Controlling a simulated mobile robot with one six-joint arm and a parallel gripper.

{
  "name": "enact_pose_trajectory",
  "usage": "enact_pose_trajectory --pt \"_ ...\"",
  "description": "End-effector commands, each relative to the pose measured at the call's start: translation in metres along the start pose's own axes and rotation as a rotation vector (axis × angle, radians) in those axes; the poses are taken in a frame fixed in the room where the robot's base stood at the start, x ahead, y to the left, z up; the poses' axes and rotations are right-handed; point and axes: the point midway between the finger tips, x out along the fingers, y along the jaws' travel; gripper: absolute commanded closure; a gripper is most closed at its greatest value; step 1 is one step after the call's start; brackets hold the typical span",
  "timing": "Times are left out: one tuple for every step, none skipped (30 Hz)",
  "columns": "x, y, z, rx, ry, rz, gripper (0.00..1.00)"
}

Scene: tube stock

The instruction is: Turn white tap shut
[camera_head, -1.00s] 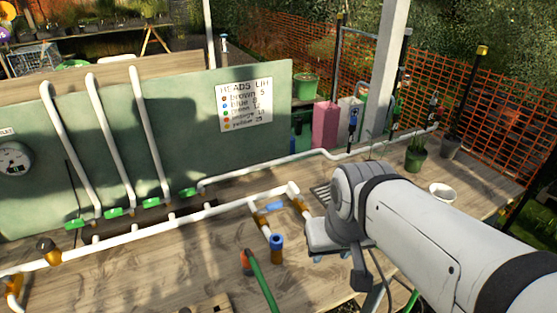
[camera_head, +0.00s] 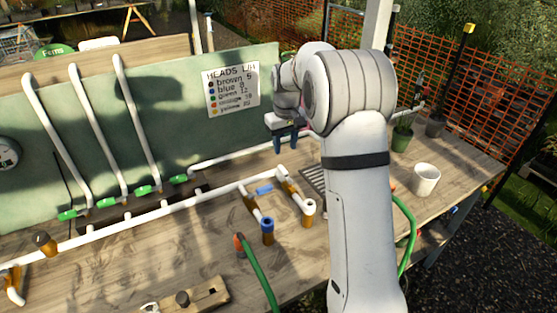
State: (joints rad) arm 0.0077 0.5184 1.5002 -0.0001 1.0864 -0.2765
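A brass fitting with a white ring top (camera_head: 308,207) stands at the right end of the white pipe manifold; I take it for the white tap, but its handle is not clear. A similar brass fitting with a blue top (camera_head: 267,228) stands to its left. A small blue lever (camera_head: 265,189) lies by the manifold between their branches. My gripper (camera_head: 289,140) points down, with its dark blue fingers apart and nothing seen between them. It appears above and behind the white-topped fitting in the picture, in front of the green board, and touches neither fitting.
Several green handles (camera_head: 144,190) sit along the pipes at the green board (camera_head: 190,130). A green hose (camera_head: 262,275) with an orange end lies in front. A wooden block (camera_head: 190,295), a white pot (camera_head: 426,179) and a potted plant (camera_head: 402,138) stand on the bench.

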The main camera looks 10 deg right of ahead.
Motion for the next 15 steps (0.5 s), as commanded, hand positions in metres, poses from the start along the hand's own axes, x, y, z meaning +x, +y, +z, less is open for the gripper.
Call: enact_pose_trajectory --pt "0.012 0.003 -0.012 -0.011 -0.012 -0.003 0.62" --pt "0.017 0.004 -0.018 -0.017 -0.016 -0.005 0.62" --pt "0.024 0.006 -0.023 -0.024 -0.022 -0.007 0.62" --pt "0.028 0.007 -0.027 -0.028 -0.025 -0.008 0.62" --pt "0.032 0.007 -0.030 -0.032 -0.029 -0.009 0.62" --pt "0.035 0.008 -0.033 -0.036 -0.031 -0.009 0.62" --pt "0.038 0.009 -0.035 -0.038 -0.034 -0.010 0.62" --pt "0.040 0.009 -0.037 -0.040 -0.034 -0.010 0.62" --pt "0.043 0.009 -0.038 -0.042 -0.035 -0.011 0.62" --pt "0.045 0.009 -0.038 -0.043 -0.036 -0.011 0.62" --pt "0.048 0.009 -0.038 -0.043 -0.037 -0.011 0.62" --pt "0.053 0.009 -0.038 -0.044 -0.038 -0.012 0.62" --pt "0.057 0.009 -0.038 -0.044 -0.039 -0.012 0.62" --pt "0.061 0.009 -0.037 -0.044 -0.039 -0.012 0.62" --pt "0.067 0.009 -0.037 -0.044 -0.039 -0.012 0.62"
